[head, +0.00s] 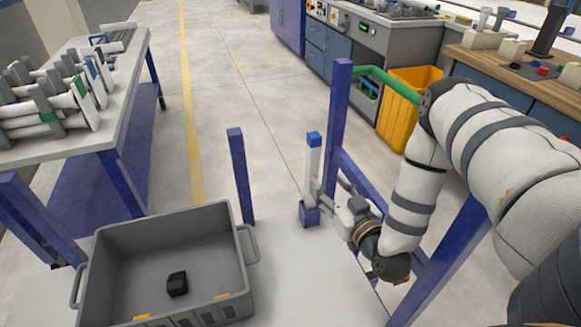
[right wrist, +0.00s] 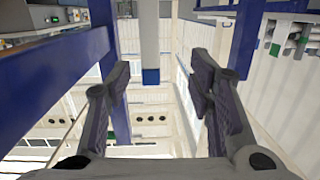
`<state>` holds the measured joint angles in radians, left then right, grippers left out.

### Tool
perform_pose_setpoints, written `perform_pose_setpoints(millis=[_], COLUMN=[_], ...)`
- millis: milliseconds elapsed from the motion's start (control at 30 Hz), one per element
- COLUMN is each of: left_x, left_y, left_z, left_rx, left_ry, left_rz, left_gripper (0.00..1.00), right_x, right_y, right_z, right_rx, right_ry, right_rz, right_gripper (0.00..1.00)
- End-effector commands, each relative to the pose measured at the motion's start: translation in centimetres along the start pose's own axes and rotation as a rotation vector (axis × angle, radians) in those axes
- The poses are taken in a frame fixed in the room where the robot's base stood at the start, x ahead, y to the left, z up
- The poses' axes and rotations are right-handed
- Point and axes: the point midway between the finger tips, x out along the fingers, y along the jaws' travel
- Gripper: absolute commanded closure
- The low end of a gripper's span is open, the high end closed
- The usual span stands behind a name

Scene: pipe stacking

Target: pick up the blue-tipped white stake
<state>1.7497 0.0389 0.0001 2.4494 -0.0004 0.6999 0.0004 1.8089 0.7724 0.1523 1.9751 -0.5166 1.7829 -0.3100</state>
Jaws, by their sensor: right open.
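The white stake (head: 313,172) stands upright with its blue tip (head: 314,139) on top. Its foot is at a short blue post (head: 309,215) on the right side of the pale work surface. My right gripper (head: 321,202) is open beside the lower part of the stake, coming in from the right. In the right wrist view, the stake (right wrist: 150,38) hangs down from the top edge with its blue end lowest. There it appears between the two spread fingers of my right gripper (right wrist: 160,72); I cannot tell whether they touch it. My left gripper is not in view.
Blue uprights (head: 240,175) and a taller blue post (head: 337,120) stand near the stake. A grey crate (head: 105,250) holding a small black object (head: 177,284) sits front left. A table (head: 128,80) at left bears white pipes (head: 60,100). A yellow bin (head: 398,105) stands behind.

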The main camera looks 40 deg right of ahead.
Motion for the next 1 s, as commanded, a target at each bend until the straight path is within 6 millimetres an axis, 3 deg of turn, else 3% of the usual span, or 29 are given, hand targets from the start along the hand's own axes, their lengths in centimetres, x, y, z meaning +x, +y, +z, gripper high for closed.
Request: perform_pose_setpoints(millis=[67, 200, 700, 1000], left_x=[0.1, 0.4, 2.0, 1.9], left_y=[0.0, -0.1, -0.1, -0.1], left_z=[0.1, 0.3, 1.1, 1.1], left_rx=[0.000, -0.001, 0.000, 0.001], left_ry=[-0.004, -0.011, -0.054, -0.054], left_rz=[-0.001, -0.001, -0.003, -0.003], left_gripper=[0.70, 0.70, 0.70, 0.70], right_x=[0.4, 3.0, 11.7, 12.5], right_y=[1.4, 1.8, 1.9, 1.9], right_z=[-1.3, -2.2, -1.8, -2.2], right_rx=[-0.012, -0.016, -0.016, -0.013], right_ry=[0.069, 0.099, 0.087, 0.088], right_rz=[0.028, 0.037, 0.035, 0.034], right_gripper=[0.52, 0.52, 0.52, 0.54])
